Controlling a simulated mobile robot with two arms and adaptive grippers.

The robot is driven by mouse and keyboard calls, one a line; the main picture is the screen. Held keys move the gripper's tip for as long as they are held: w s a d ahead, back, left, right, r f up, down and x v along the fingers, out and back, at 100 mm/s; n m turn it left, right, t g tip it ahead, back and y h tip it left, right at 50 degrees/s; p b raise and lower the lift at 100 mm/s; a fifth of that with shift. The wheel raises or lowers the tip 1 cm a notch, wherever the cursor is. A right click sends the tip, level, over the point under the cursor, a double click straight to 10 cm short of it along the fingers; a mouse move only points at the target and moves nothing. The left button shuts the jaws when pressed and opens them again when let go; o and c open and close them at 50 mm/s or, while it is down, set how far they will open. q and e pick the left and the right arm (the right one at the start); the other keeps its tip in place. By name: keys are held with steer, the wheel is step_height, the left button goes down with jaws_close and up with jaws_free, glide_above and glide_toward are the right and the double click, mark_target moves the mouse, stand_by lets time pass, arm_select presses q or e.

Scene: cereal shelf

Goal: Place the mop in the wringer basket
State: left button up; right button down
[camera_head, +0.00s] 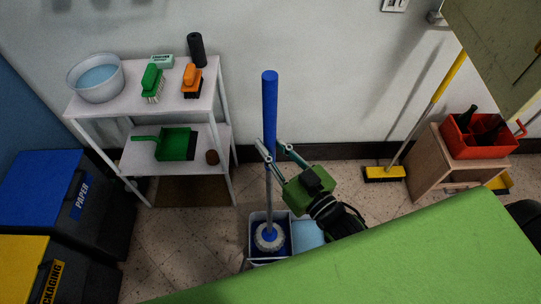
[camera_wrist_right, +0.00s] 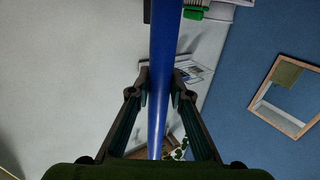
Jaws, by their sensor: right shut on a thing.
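The mop stands nearly upright in the head view, with a thick blue upper handle (camera_head: 270,98), a thinner pole and a round whitish mop head (camera_head: 269,238). The mop head shows within the outline of the blue wringer basket (camera_head: 256,218) on the left part of the bucket; I cannot tell how deep it sits. My right gripper (camera_head: 272,150) is shut around the handle below its middle. In the right wrist view the blue handle (camera_wrist_right: 164,60) runs between the two fingers (camera_wrist_right: 161,85). My left gripper is not in view.
Light blue water (camera_head: 307,236) shows beside the basket, partly behind my right arm. A white shelf (camera_head: 110,108) with a basin and brushes stands left. Blue-lidded (camera_head: 40,180) and yellow-lidded (camera_head: 20,265) bins stand far left. A yellow broom (camera_head: 385,173) leans right, by a wooden stand.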

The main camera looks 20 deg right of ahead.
steer(key=shift+f, duration=1.5)
steer(key=c, duration=1.9)
jaws_free()
steer(key=shift+f, duration=0.15)
steer(key=shift+s+d, duration=0.1)
steer(key=shift+s, duration=0.2)
steer(key=b+v, duration=0.2)
steer(key=v, duration=0.9)
steer(key=shift+s, duration=0.2)
